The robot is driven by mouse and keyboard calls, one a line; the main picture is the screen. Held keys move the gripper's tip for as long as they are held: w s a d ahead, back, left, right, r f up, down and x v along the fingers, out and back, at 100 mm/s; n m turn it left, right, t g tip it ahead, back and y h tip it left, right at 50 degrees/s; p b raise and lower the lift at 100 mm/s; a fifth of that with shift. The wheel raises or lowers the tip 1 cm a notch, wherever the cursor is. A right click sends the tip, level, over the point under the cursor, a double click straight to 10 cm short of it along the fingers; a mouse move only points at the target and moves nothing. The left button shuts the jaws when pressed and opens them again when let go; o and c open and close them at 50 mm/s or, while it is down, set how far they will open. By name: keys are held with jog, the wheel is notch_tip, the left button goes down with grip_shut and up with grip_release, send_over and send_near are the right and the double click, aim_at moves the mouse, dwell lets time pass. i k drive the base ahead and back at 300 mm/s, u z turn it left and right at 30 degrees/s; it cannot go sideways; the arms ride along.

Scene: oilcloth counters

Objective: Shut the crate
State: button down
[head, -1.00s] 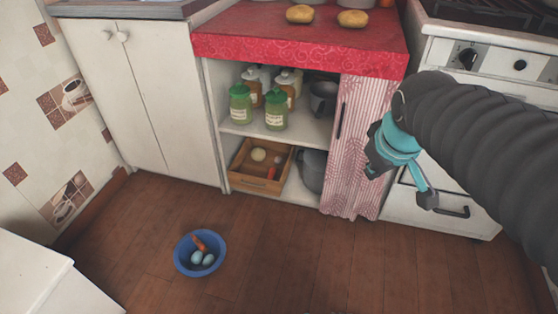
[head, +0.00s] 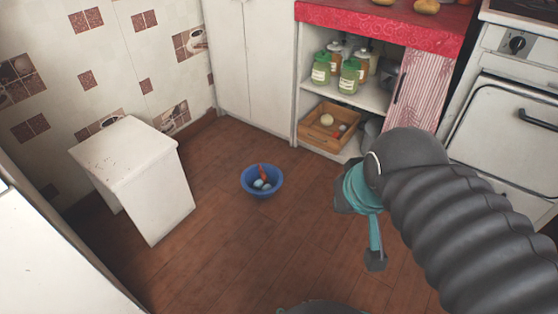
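The wooden crate (head: 317,139) sits on the bottom shelf of the open cupboard under the red cloth.
A blue bowl (head: 261,190) with a carrot and egg-like things stands on the floor. A white stool-like block (head: 135,165) stands left. Jars (head: 348,77) fill the shelf above the crate. A striped curtain (head: 418,90) and oven (head: 505,130) are right. Brown floor (head: 235,250) is open in front.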

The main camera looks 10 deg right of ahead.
aim_at(312, 131)
jog(key=u, duration=0.25)
jog(key=k, duration=0.45)
jog(key=u, duration=0.95)
jog(key=i, duration=0.9)
jog(key=z, duration=1.15)
jog(key=i, duration=0.75)
jog(key=z, duration=0.85)
